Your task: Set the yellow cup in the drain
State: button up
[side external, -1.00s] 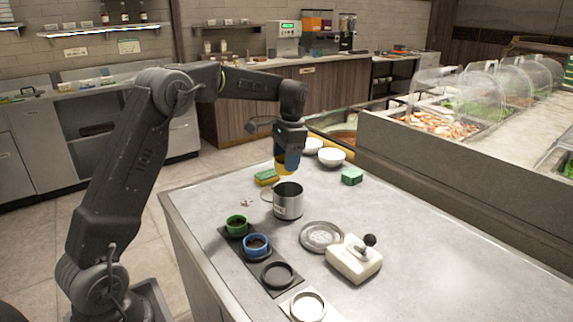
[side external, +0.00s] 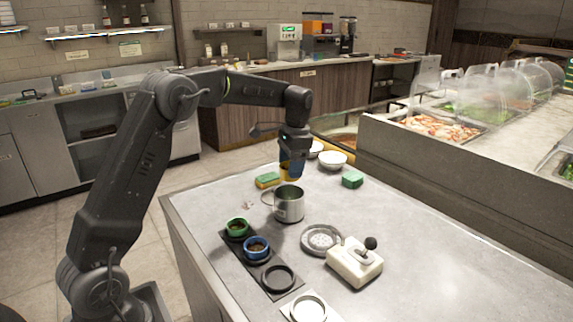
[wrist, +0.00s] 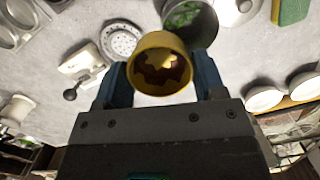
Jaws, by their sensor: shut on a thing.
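The yellow cup (wrist: 160,62) is held between the two fingers of my gripper (wrist: 162,78) in the wrist view, with dark brown stuff inside it. In the side view my gripper (side external: 292,168) is shut on the cup and hangs just behind the metal mug, so the cup is mostly hidden there. The drain (side external: 321,239) is a grey round perforated disc on the counter, right of and nearer than the mug, beside the white joystick box. It also shows in the wrist view (wrist: 121,40), beyond the cup. The cup is apart from the drain.
The metal mug (side external: 289,205) stands between my gripper and the drain. A dark strip (side external: 278,278) holds a green cup (side external: 237,227) and a blue cup (side external: 256,247). The joystick box (side external: 354,263), a yellow-green sponge (side external: 267,180), a green block (side external: 352,180) and white bowls (side external: 332,159) stand around.

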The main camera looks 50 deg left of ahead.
jog(key=shift+w+d+f+m+t+y, duration=0.15)
jog(key=shift+w+d+f+m, duration=0.3)
jog(key=shift+d+f+m, duration=1.35)
jog(key=shift+w+d+f+m+t+y, duration=0.1)
jog(key=shift+w+d+f+m, duration=0.55)
jog(key=shift+d+f, duration=1.9)
jog(key=shift+w+d+f+m+t+y, duration=0.2)
jog(key=shift+d+f+m, duration=1.2)
jog(key=shift+f, duration=1.7)
jog(key=shift+a+f, duration=0.15)
jog(key=shift+f, duration=0.35)
jog(key=o, duration=1)
jog(key=shift+r, duration=0.1)
notch_tip(320, 180, up, 8)
